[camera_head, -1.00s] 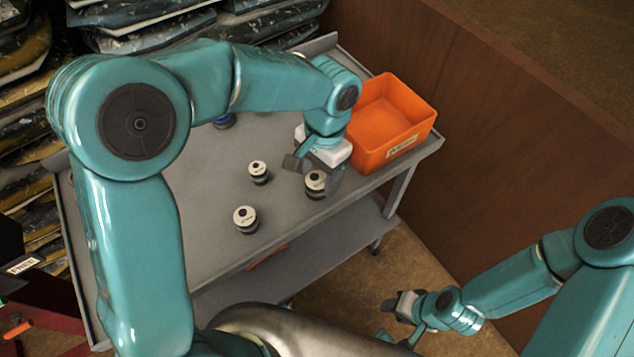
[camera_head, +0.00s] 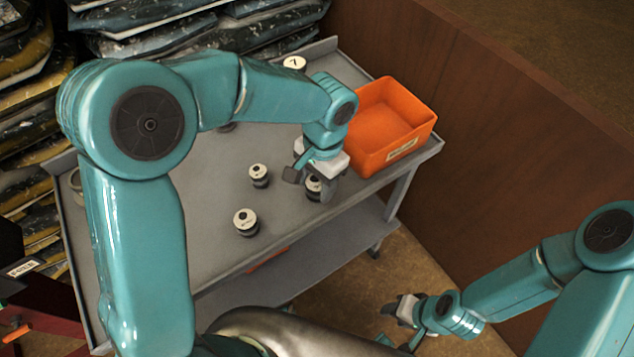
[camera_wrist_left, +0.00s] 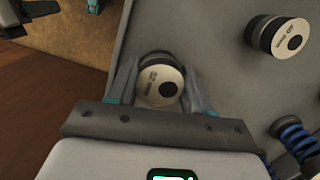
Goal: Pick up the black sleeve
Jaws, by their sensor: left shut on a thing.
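A short black cylinder with a white labelled top (camera_head: 313,184), seemingly the black sleeve, is at the cart's right front edge. My left gripper (camera_head: 311,181) is shut on it from above. The left wrist view shows its white top (camera_wrist_left: 160,84) between the two fingers, with its dark side partly visible. I cannot tell whether it is clear of the cart top. My right gripper (camera_head: 397,320) is away from the cart at lower right; its jaw opening is unclear.
Two similar white-topped cylinders stand to the left, one nearer the middle (camera_head: 258,175) and one nearer the front (camera_head: 246,222). An orange bin (camera_head: 392,125) stands right behind my left gripper. A white disc marked 7 (camera_head: 294,63) is at the back of the grey cart (camera_head: 205,215).

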